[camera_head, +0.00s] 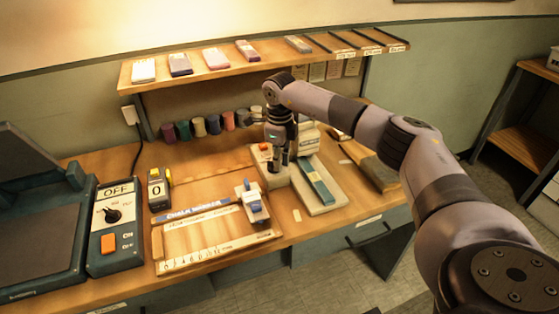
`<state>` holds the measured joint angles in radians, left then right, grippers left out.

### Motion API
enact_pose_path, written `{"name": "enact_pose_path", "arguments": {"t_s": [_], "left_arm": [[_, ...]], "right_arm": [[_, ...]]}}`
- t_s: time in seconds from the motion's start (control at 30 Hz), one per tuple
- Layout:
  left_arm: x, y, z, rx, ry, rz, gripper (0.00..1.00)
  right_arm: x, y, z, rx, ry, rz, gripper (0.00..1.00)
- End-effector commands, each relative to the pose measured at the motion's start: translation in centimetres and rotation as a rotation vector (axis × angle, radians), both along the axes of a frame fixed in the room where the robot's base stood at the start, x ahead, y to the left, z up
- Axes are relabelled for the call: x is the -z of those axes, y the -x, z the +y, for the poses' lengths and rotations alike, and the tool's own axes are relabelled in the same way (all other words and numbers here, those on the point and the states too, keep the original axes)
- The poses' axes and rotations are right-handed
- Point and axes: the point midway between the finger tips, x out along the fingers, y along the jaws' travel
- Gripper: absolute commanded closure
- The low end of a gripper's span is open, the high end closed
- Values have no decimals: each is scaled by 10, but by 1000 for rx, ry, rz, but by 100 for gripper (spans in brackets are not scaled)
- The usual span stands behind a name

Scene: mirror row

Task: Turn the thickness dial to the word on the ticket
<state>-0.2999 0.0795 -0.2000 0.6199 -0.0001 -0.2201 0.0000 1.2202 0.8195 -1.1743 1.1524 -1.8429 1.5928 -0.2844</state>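My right gripper (277,166) points down over a beige machine (273,181) in the middle of the bench. Its fingertips are at or just above the machine's top, close to an orange button (264,147). What lies under the fingertips is hidden, and I cannot tell whether they are apart or touching something. I see no labelled thickness dial there. A black dial (112,214) sits on a dark control box (114,236) at the left, under a display reading OFF. I cannot make out which paper is the ticket; several cards (334,70) hang under the shelf. My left gripper is not in view.
A shelf (270,66) overhangs the bench back, above a row of coloured cups (214,124).

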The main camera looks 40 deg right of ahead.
Motion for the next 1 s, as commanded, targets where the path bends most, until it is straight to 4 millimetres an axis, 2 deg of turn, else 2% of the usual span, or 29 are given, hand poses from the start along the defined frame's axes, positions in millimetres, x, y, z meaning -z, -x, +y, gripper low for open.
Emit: {"name": "enact_pose_path", "arguments": {"t_s": [0.2, 0.47, 0.57, 0.67, 1.0], "left_arm": [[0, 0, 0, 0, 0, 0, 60], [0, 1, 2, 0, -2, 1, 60], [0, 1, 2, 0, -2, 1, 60], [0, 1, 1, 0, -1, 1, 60], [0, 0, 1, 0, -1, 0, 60]], "right_arm": [[1, 0, 0, 2, 0, 1, 70], [0, 1, 0, 2, -1, 3, 70], [-6, 0, 0, 2, -1, 1, 70], [-19, 0, 0, 2, -1, -1, 70], [-90, 0, 0, 1, -1, -2, 70]]}}
